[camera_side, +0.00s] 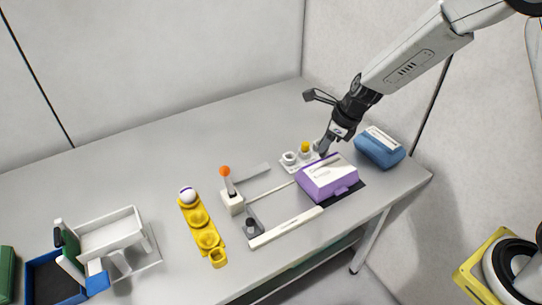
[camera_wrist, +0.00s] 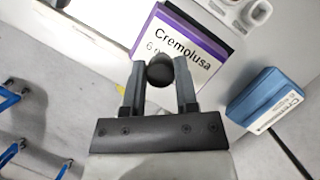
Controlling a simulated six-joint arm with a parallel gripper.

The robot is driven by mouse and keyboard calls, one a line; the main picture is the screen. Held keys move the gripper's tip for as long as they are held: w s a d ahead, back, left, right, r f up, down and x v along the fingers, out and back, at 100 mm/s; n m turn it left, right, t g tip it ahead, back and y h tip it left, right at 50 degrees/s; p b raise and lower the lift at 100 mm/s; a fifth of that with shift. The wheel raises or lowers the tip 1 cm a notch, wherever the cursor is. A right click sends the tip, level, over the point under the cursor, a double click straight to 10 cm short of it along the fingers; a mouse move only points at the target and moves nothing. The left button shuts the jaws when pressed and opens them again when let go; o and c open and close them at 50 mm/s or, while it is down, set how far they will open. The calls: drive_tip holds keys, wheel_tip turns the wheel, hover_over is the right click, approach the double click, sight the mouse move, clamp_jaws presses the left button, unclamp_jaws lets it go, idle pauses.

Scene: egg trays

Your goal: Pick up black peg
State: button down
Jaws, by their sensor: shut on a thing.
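The black peg (camera_wrist: 160,70) shows its rounded dark end between my two fingers in the wrist view. My gripper (camera_wrist: 160,78) is shut on it. In the side view my gripper (camera_side: 323,150) points down at the right end of the white holder (camera_side: 287,166), just behind the purple carton (camera_side: 327,187). The peg is too small and dark to make out there against the fingers. I cannot tell whether its lower end is clear of the holder.
A blue carton (camera_side: 380,150) stands right of my gripper. A yellow tray (camera_side: 188,212), an orange-topped lever (camera_side: 226,178) and a white bin (camera_side: 112,232) stand farther left. The rear left of the grey table (camera_side: 130,160) is clear.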

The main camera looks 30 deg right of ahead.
drive_tip(key=shift+s+r, duration=0.1)
drive_tip(key=shift+s, duration=0.15)
drive_tip(key=shift+w, duration=0.1)
idle(0.5)
drive_tip(key=shift+w+d+f, duration=0.2)
drive_tip(key=shift+w+d, duration=0.05)
drive_tip(key=shift+w, duration=0.2)
drive_tip(key=w+d+f, duration=0.6)
drive_tip(key=w+d, duration=0.4)
drive_tip(key=w, duration=0.3)
drive_tip(key=shift+d+f, duration=0.3)
drive_tip(key=shift+f, duration=0.05)
drive_tip(key=shift+s+f, duration=0.1)
drive_tip(key=shift+f, duration=2.25)
drive_tip(key=shift+f, duration=0.65)
